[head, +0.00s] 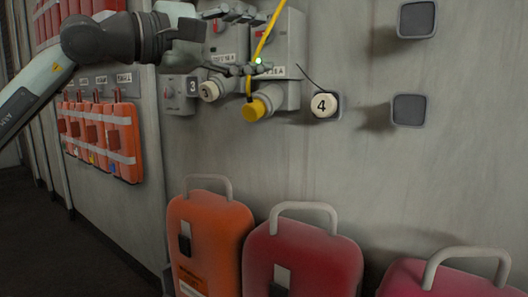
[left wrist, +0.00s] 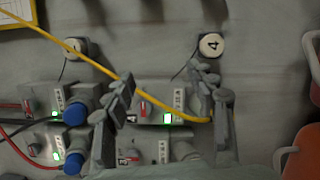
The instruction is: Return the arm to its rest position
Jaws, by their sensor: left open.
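My left arm comes in from the left in the head view. Its gripper (head: 262,42) is open, with one finger above the other, in front of the wall boxes. In the left wrist view the open fingers (left wrist: 165,92) stand apart with a grey box (left wrist: 148,112) with a green light between them. A yellow cable (head: 269,30) runs down past the fingertips to a yellow plug (head: 257,105) at the box's lower end. The cable (left wrist: 85,50) also crosses the left wrist view; its plug end is hidden behind a finger. My right gripper is not in view.
Orange packs (head: 125,140) hang at left. An orange case (head: 208,235) and red cases (head: 303,262) stand below. The wall at right is mostly bare.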

